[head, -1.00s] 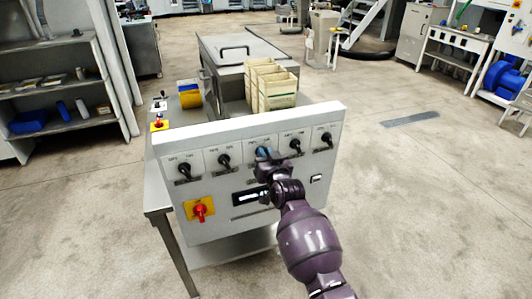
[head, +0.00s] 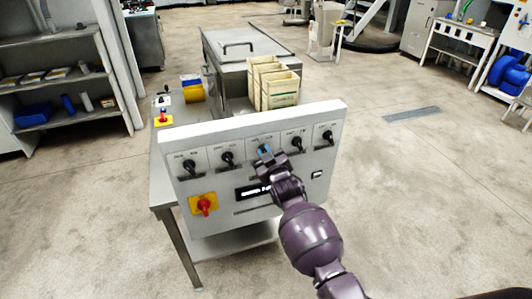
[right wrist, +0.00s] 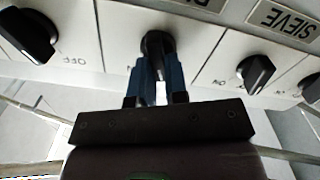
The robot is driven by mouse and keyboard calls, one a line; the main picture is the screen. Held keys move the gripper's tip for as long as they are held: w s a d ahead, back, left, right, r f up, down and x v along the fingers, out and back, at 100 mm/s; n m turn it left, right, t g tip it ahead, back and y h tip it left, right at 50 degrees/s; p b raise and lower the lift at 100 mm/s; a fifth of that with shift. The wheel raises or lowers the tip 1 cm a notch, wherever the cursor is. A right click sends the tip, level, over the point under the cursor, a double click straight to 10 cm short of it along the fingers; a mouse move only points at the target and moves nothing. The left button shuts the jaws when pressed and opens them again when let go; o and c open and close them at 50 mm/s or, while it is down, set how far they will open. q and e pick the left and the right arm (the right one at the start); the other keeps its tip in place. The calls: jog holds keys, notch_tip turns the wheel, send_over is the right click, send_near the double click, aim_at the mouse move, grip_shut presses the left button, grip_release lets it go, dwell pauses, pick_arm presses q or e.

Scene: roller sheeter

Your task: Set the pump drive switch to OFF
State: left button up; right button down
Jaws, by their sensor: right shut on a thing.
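A white control panel (head: 180,230) stands at the front of a steel table and carries a row of black rotary switches. My right gripper (head: 265,152) is at the middle switch of that row. In the right wrist view, its two blue fingers (right wrist: 155,82) are shut on the black knob of this switch (right wrist: 157,44). The label of the gripped switch is mostly cut off or hidden, so I cannot read it. A neighbouring knob (right wrist: 256,72) has a label reading SIEVE beside it. My left gripper is not in view.
A red rotary switch on a yellow plate (head: 203,205) sits at the panel's lower left. A small display (head: 252,191) is partly hidden by my right arm. Cream bins (head: 277,88) stand behind the panel.

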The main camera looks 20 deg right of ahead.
dwell(0.3)
jog(key=c, duration=1.1)
grip_release()
jog(key=shift+c, duration=0.2)
jog(key=s, duration=1)
jog(key=shift+s+d, duration=0.15)
jog(key=shift+s, duration=0.25)
jog(key=s+d+f+m+g, duration=0.1)
jog(key=s+d+f+g, duration=0.1)
jog(key=s+f, duration=0.3)
jog(key=s+d+f+m+g, duration=0.1)
jog(key=s+f, duration=0.4)
jog(key=s, duration=0.7)
jog(key=s+d+f+m+g, duration=0.2)
jog(key=s+d+f+g, duration=0.1)
jog(key=s, duration=0.6)
notch_tip(320, 180, down, 2)
jog(key=shift+d+f+h, duration=0.2)
jog(key=shift+d+h, duration=0.2)
jog(key=shift+d, duration=0.35)
